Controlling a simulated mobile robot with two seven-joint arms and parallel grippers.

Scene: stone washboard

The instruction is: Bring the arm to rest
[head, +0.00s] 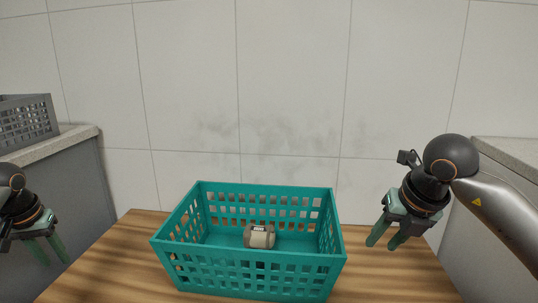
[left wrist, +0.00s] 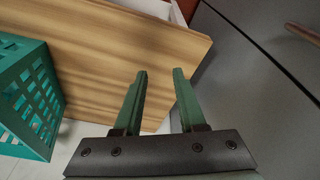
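My left gripper (head: 47,249) is at the left edge of the head view, beside the wooden table. Its two green fingers are apart with nothing between them, which also shows in the left wrist view (left wrist: 160,76). My right gripper (head: 387,240) hangs to the right of the teal basket, fingers pointing down and apart, and appears empty. The teal basket (head: 262,262) stands on the table. A small beige and grey object (head: 259,237) lies inside it. The basket's side also shows at the left of the left wrist view (left wrist: 48,90).
The wooden table (head: 385,275) has bare surface on both sides of the basket. A grey counter (head: 75,140) at left carries a grey basket (head: 27,121). Another counter (head: 510,148) stands at right. A tiled wall (head: 290,80) closes off the back.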

